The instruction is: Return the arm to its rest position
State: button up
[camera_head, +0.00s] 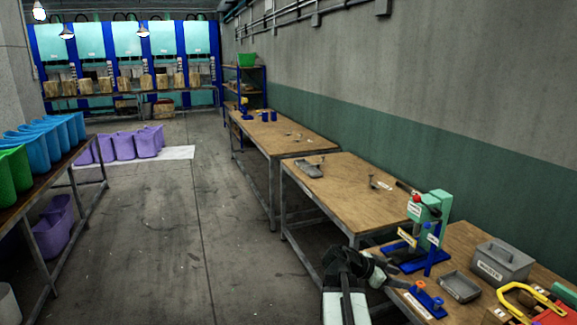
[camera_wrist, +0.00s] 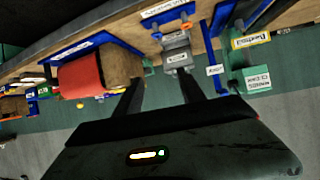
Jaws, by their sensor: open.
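My arm (camera_head: 345,295) shows at the bottom centre of the head view, folded up in front of the near workbench. My gripper (camera_head: 385,274) is at its end, by the bench's left edge. In the wrist view, my gripper (camera_wrist: 161,88) has its two dark fingers apart, with nothing held between them. That view is turned over, with the bench along the top. A small grey box (camera_wrist: 177,58) shows beyond the fingertips, apart from them.
Bins stand on a left table (camera_head: 60,165). The floor (camera_head: 200,235) between is clear.

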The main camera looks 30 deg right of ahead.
jog(key=w+a+f+n+t+y, duration=0.2)
jog(key=w+a+f+n, duration=0.2)
jog(key=w+a, duration=0.65)
jog(key=w+a+f+n+t+y, duration=0.25)
jog(key=w+a, duration=0.25)
jog(key=a, duration=1)
jog(key=a+f+n+y, duration=0.3)
jog(key=a+n, duration=0.5)
jog(key=a, duration=0.5)
jog(key=a+f+n+y, duration=0.3)
jog(key=a+n, duration=0.4)
jog(key=a, duration=0.6)
jog(key=shift+s+a+n+y, duration=0.25)
jog(key=shift+s+n+y, duration=0.1)
jog(key=shift+s+y, duration=0.15)
jog(key=shift+c, duration=1.2)
jog(key=shift+d, duration=0.1)
